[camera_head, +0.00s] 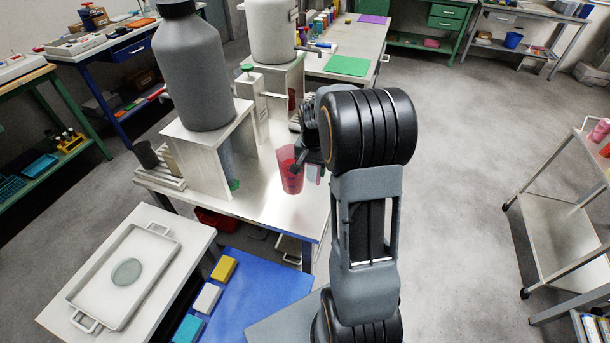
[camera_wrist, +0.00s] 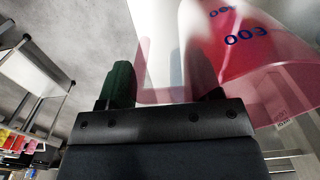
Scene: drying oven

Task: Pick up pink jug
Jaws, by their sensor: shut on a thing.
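The pink jug (camera_head: 290,170) is a translucent pink vessel at the right part of the steel bench, in front of the white stands. My gripper (camera_head: 306,164) reaches it from the right and is shut on its right side, where the handle is. I cannot tell whether the jug's base touches the bench.
The steel bench (camera_head: 262,205) holds a large grey bottle (camera_head: 192,70) on a white stand, and a white container (camera_head: 271,35) behind. A white tray (camera_head: 90,285) lies on a table at the front left. Open floor (camera_head: 460,150) lies to the right.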

